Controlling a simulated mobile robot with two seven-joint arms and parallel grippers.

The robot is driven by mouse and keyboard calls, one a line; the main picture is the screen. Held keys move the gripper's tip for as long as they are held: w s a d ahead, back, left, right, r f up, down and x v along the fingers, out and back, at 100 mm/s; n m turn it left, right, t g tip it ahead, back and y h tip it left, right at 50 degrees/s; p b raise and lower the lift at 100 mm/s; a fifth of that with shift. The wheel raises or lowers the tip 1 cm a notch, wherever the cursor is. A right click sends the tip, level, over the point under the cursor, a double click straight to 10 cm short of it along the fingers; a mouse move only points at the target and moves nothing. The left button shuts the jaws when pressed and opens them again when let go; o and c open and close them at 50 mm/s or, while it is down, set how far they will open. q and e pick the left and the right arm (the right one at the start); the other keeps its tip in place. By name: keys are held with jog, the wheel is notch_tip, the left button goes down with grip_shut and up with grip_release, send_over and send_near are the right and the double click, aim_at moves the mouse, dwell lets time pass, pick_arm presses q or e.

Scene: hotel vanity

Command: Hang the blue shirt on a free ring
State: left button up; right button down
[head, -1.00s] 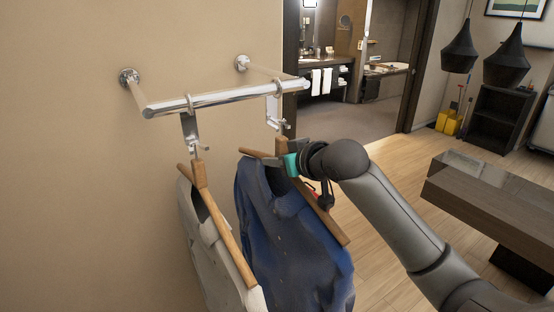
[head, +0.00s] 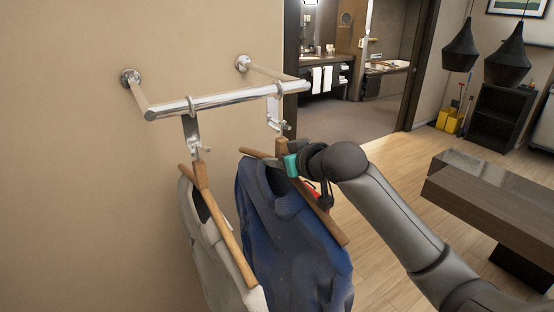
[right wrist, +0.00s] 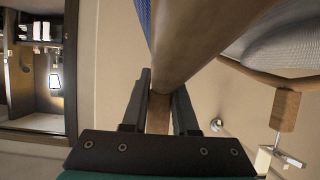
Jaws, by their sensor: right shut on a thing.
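The blue shirt (head: 290,235) hangs on a wooden hanger (head: 326,222) below the right end of the chrome rail. My right gripper (head: 287,165) is shut on the hanger near its top; the right wrist view shows its fingers (right wrist: 158,112) around the wood. The right ring (head: 275,92) carries a metal plate with a small hook (head: 281,126), just above the hanger's top. Whether they touch I cannot tell. The left ring (head: 190,105) holds another wooden hanger (head: 201,176) with a white shirt (head: 208,240). My left gripper is out of view.
The chrome rail (head: 225,99) stands out from the beige wall on two posts. The white shirt hangs close on the left of the blue one. A dark low table (head: 485,195) stands at the right. Open floor lies between.

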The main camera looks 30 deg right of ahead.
jog(key=shift+w+a+r, duration=0.1)
jog(key=shift+w, duration=1)
jog(key=shift+f, duration=0.55)
dwell(1.3)
jog(key=c, duration=0.6)
grip_release()
jog(key=shift+c, duration=0.2)
jog(key=shift+o, duration=0.2)
jog(key=shift+f, duration=0.15)
jog(key=shift+s, duration=0.1)
jog(key=b+v, duration=0.2)
jog(key=v, duration=1.3)
